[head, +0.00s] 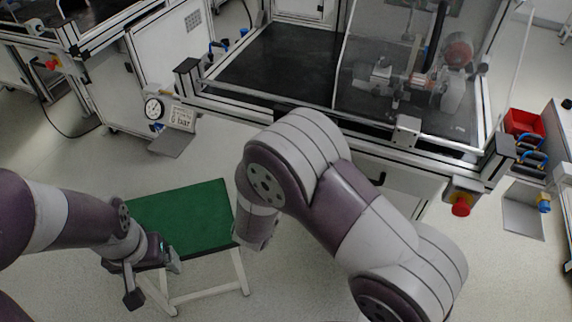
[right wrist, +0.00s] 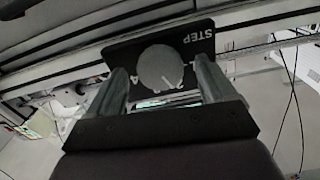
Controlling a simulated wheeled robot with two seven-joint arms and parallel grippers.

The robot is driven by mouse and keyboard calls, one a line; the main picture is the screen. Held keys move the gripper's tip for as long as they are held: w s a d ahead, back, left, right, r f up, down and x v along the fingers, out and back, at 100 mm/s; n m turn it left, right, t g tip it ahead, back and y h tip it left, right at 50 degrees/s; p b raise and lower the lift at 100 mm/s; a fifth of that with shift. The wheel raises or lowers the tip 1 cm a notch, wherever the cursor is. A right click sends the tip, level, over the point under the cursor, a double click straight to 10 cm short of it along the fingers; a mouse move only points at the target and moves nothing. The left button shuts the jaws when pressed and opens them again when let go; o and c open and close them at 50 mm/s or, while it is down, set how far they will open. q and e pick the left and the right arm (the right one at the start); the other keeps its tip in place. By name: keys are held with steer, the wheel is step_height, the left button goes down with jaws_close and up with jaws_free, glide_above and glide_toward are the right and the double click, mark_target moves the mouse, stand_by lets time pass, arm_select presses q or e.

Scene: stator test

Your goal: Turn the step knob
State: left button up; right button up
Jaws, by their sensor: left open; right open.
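The step knob (right wrist: 160,68) is a round grey disc on a black panel marked STEP (right wrist: 190,40), seen in the right wrist view. My right gripper (right wrist: 160,80) is open, with one finger on each side of the knob in the picture. I cannot tell whether the fingers touch it. In the head view the knob and my right gripper are hidden behind my right arm. My left gripper (head: 155,272) is open and empty, low at the left beside the green-topped stool (head: 190,215).
The test bench (head: 280,65) with a clear guard and a motor rig stands at the back. A red emergency button (head: 461,205) is on its front right. A pressure gauge (head: 153,109) is at its left corner. A red bin (head: 524,122) is at the right.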

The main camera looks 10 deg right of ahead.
steer(key=v, duration=1.1)
steer(key=shift+s+p, duration=0.2)
steer(key=shift+p, duration=0.2)
steer(key=shift+a+f, duration=0.1)
steer(key=shift+a, duration=0.1)
